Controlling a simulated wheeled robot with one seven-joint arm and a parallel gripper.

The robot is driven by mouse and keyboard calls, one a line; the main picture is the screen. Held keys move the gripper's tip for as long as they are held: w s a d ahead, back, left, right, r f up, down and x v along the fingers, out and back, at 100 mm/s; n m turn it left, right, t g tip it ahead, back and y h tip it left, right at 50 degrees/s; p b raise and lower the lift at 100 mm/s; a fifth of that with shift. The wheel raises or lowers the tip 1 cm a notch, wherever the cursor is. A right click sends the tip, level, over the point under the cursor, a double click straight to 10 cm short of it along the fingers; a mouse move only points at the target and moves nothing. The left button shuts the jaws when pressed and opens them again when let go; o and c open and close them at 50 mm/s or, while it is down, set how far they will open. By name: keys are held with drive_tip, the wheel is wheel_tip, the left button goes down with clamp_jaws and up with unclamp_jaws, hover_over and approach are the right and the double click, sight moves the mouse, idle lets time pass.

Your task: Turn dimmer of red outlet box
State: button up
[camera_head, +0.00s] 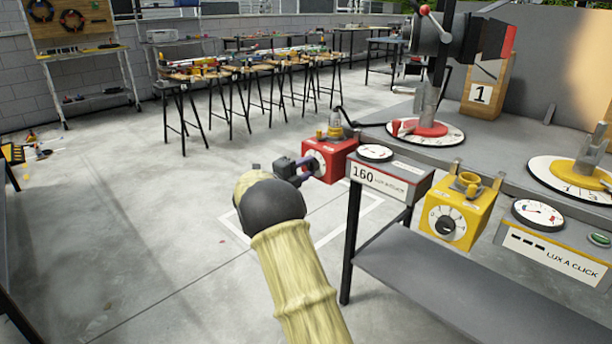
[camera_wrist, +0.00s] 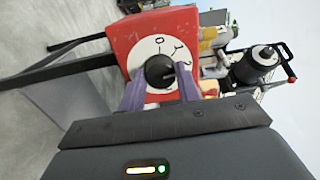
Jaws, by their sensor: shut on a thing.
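The red outlet box (camera_head: 330,158) hangs at the left end of the grey table, with a white dial on its front face. In the wrist view the red box (camera_wrist: 122,38) fills the upper middle, and its black dimmer knob (camera_wrist: 160,71) sits in the middle of the white numbered dial (camera_wrist: 147,48). My gripper (camera_head: 306,170) reaches the dial from the front left. In the wrist view the two purple fingers of my gripper (camera_wrist: 160,86) stand on either side of the knob and are shut on it. The fingers hide part of the dial's lower side.
A display reading 160 (camera_head: 378,184) stands right of the red box. A yellow outlet box (camera_head: 458,210) with its own dial hangs farther right. A grey lower shelf (camera_head: 440,290) juts out below.

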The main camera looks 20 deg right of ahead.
drive_tip(key=shift+f+m, duration=0.1)
drive_tip(key=shift+m, duration=0.2)
drive_tip(key=o, duration=1)
drive_tip(key=shift+a, duration=0.1)
drive_tip(key=p+v, duration=0.3)
drive_tip(key=v, duration=1.4)
drive_tip(key=shift+a+p, duration=0.15)
drive_tip(key=shift+p, duration=0.25)
